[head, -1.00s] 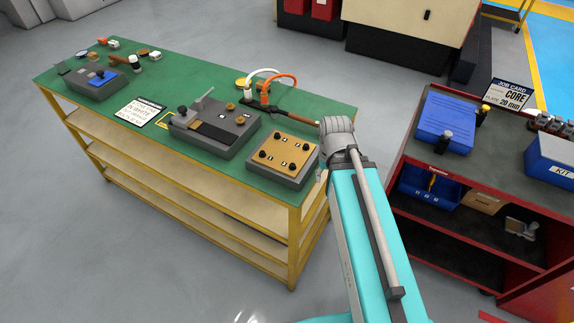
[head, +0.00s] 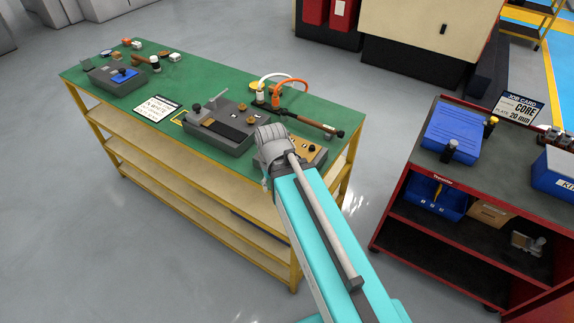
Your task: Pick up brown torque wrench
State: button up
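The torque wrench (head: 312,124) lies on the green top of the bench, near its right end. It has a dark shaft and head and a brown grip at its right end. The whole length seems to show, lying just behind the tan-topped block. My turquoise arm rises from the bottom of the head view and ends at a grey joint over the bench's front edge, left of and nearer than the wrench. My gripper's fingers do not show; they are hidden beyond the grey joint. The wrench looks apart from my arm.
A grey fixture (head: 232,140) sits left of the wrench. A tan-topped block (head: 308,150) is partly hidden by my arm. White and orange hoses (head: 290,84) arch behind the wrench. A red cart (head: 392,205) stands right, with open floor between.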

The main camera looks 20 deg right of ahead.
aim_at(285, 112)
jog(key=u, duration=1.5)
jog(key=k, duration=0.95)
jog(key=z, duration=1.25)
